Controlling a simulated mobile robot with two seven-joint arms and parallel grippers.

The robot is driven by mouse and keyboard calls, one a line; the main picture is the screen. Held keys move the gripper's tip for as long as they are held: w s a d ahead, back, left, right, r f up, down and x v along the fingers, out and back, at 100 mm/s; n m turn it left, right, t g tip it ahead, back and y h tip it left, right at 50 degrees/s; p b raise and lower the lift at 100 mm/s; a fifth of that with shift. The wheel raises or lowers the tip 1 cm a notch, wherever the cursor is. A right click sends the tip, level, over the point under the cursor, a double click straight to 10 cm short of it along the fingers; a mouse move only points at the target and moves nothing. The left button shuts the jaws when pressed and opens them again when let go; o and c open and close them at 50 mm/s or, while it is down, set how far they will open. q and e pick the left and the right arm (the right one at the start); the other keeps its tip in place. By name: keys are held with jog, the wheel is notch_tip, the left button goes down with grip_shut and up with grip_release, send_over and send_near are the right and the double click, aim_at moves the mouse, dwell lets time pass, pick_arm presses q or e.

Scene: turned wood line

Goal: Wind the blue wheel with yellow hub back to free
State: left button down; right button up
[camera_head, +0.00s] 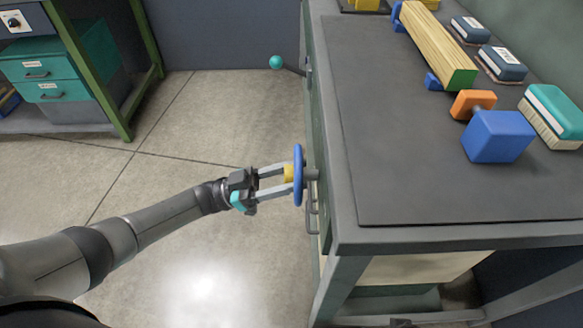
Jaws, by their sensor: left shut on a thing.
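The blue wheel (298,175) stands upright, nearly edge-on, on a grey shaft at the left side of the workbench. Its yellow hub (289,173) faces left, toward my gripper. My left gripper (287,180) comes in from the left with its two fingers around the yellow hub, and it is shut on the hub. The fingers partly hide the hub, and the wheel's face is not visible. My right gripper is not in view.
The workbench (375,170) carries a striped wooden bar (435,45), a blue block (497,136), an orange piece (470,104) and a teal brush (553,112). The floor (200,130) at left is clear.

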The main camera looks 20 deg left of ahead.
pick_arm(q)
jog(key=shift+d+n+t+p, duration=0.1)
jog(key=shift+n+t+p, duration=0.5)
jog(key=shift+n, duration=0.8)
jog(key=shift+n+t+y, duration=0.3)
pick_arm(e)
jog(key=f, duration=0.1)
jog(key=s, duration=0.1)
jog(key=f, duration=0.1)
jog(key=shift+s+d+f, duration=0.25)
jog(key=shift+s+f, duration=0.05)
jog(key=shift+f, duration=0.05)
pick_arm(q)
jog(key=c, duration=0.6)
grip_release()
